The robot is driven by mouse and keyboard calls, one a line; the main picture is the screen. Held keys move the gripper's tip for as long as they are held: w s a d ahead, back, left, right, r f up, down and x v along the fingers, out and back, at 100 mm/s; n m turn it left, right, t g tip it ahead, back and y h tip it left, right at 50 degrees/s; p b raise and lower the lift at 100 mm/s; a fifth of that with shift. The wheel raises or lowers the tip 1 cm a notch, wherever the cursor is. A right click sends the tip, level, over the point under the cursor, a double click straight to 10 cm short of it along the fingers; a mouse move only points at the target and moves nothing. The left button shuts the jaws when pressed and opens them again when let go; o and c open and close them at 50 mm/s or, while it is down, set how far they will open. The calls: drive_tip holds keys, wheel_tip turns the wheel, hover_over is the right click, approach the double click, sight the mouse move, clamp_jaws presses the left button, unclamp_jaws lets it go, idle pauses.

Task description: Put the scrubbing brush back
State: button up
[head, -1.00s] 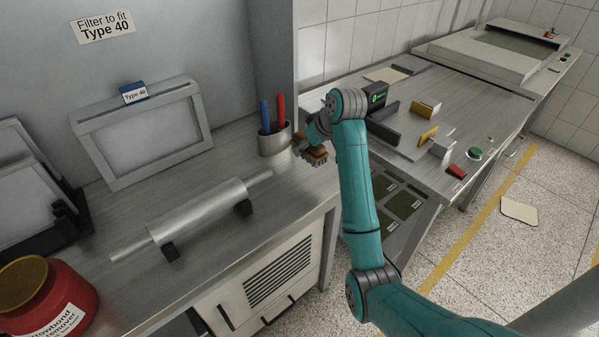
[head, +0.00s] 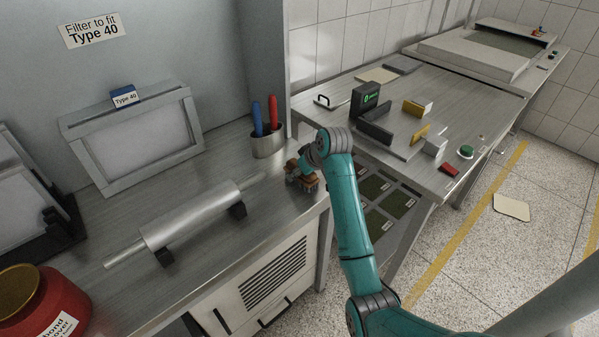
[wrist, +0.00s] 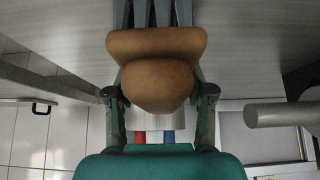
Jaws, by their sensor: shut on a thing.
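The scrubbing brush (head: 297,181) is brown with a wooden body. It is at the right end of the steel counter (head: 220,165), just in front of the metal cup. My gripper (head: 304,170) is shut on it from above. In the wrist view the brush's rounded wooden body (wrist: 155,75) sits between the two dark fingers of my gripper (wrist: 160,97). Grey prongs show beyond it. Whether the brush touches the counter I cannot tell. My wrist partly hides it in the head view.
A metal cup (head: 268,144) with a blue and a red handle stands behind the brush. A steel roller (head: 192,215) on black supports lies to the left. A framed filter (head: 135,140) leans at the back. A red tub (head: 45,308) is front left. A second table (head: 440,170) stands right.

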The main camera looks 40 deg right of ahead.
drive_tip(key=shift+f, duration=0.15)
drive_tip(key=o, duration=1.1)
drive_tip(key=v, duration=1.2)
